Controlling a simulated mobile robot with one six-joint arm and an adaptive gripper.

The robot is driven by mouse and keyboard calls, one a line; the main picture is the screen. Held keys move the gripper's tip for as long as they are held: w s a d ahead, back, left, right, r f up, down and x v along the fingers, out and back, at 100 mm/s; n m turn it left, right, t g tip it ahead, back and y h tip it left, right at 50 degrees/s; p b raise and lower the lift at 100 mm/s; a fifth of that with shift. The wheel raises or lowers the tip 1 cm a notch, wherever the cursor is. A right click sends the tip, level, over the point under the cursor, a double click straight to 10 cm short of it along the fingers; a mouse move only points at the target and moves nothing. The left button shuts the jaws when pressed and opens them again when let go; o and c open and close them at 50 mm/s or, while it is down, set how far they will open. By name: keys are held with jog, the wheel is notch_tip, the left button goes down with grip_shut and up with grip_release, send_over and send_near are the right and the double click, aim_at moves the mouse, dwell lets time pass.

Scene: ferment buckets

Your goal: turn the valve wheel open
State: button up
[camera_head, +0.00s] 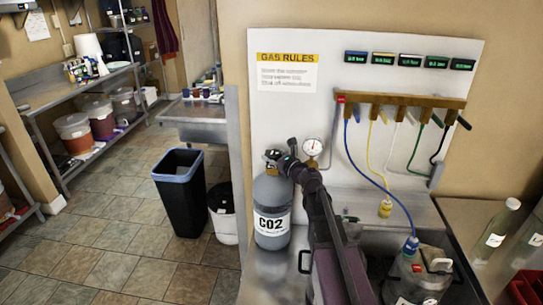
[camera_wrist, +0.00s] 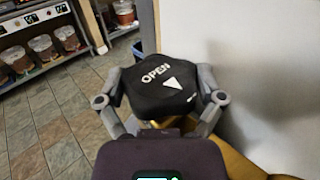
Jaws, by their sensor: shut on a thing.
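The black valve wheel (camera_wrist: 160,83) fills the middle of the wrist view. It has lobed edges, the white word OPEN and a white arrow. My gripper (camera_wrist: 160,98) has its two grey fingers on either side of the wheel and is shut on it. In the head view, my gripper (camera_head: 277,158) is at the top of the grey CO2 cylinder (camera_head: 271,190), beside the round pressure gauge (camera_head: 312,147). The wheel is mostly hidden there by my gripper and arm.
A white board with the gas rules sign (camera_head: 287,72) stands behind the cylinder. A clear jug (camera_head: 418,280) stands at the lower right. A black bin (camera_head: 182,190) stands on the floor at left.

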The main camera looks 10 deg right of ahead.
dwell(0.3)
jog(key=o, duration=0.9)
jog(key=shift+c, duration=0.2)
jog(key=shift+s, duration=0.1)
jog(key=v, duration=1.2)
